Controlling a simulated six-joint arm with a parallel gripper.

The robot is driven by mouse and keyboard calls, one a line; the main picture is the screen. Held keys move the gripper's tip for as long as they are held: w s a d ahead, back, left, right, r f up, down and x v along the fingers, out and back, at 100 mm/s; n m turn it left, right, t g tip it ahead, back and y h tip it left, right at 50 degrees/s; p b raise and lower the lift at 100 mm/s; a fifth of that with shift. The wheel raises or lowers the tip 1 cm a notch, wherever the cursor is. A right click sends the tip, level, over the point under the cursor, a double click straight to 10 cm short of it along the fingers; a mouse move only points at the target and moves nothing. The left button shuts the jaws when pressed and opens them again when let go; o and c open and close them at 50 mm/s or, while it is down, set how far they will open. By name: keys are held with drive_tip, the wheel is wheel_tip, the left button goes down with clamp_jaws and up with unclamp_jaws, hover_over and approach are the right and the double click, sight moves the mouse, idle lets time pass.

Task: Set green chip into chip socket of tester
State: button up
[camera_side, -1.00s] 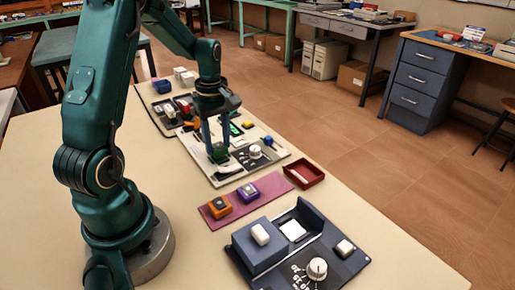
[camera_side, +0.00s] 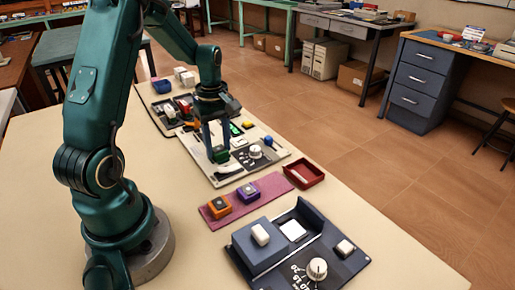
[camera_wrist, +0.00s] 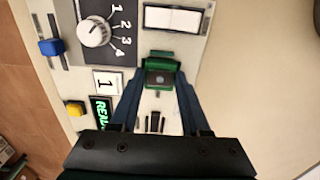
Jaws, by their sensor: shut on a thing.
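The green chip (camera_wrist: 160,62) has a dark square top and sits between the fingertips of my gripper (camera_wrist: 163,82), which is shut on it. In the side view the chip (camera_side: 220,156) is held low over the beige tester panel (camera_side: 222,176), under my gripper (camera_side: 217,146). I cannot tell whether it touches the panel. The tester (camera_wrist: 205,60) has a white rectangle in a dark frame (camera_wrist: 173,19), a numbered dial (camera_wrist: 94,31) and a lit green display (camera_wrist: 101,112). The chip and fingers cover part of the panel, and I cannot make out the socket itself.
A blue lever (camera_wrist: 51,47) and a yellow button (camera_wrist: 75,108) stand on the tester's left in the wrist view. In front lie a pink mat (camera_side: 238,201) with orange and purple blocks, a red tray (camera_side: 317,176) and a dark blue panel (camera_side: 345,265). Bare table lies left of the tester.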

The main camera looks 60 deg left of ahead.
drive_tip(key=shift+f, duration=0.1)
drive_tip(key=o, duration=1.5)
drive_tip(key=shift+r, duration=3.75)
